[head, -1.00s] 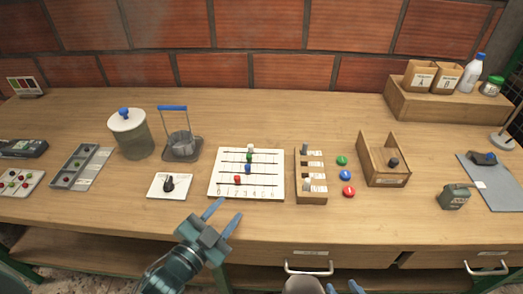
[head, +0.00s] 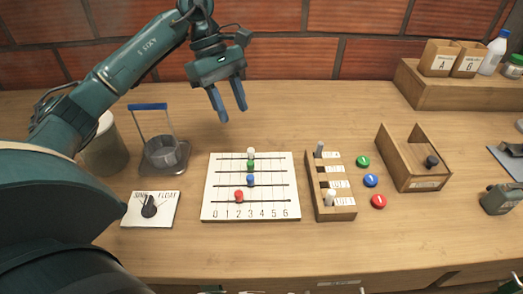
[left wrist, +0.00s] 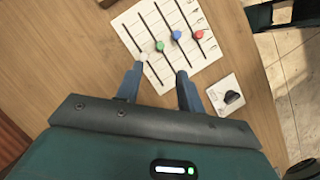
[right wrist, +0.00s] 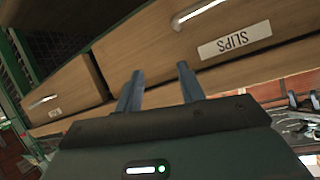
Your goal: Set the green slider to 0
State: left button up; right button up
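The white slider board (head: 290,165) lies on the bench with several rails and a scale from 0 to 6 along its front. The green slider (head: 250,164) sits on the second rail from the back, near 3. It also shows in the left wrist view (left wrist: 160,46). The white (head: 251,153) and blue (head: 250,179) sliders are also near 3; the red slider (head: 239,196) is near 2. My left gripper (head: 232,113) is open and empty, above and behind the board, fingers pointing down. My right gripper (right wrist: 160,70) is open and empty by the drawer fronts.
A wooden switch box (head: 344,207) stands right of the board, then green, blue and red buttons (head: 371,181). A dial plate (head: 168,213) and a handled beaker stand (head: 184,160) are left of it. A drawer labelled SLIPS (right wrist: 150,45) is near my right gripper.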

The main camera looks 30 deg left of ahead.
aim_at(249, 162)
pick_arm(q)
jog(key=x, duration=1.2)
jog(key=shift+s+a+f, duration=0.1)
jog(key=shift+f, duration=0.3)
grip_shut()
jog(key=shift+a, duration=0.1)
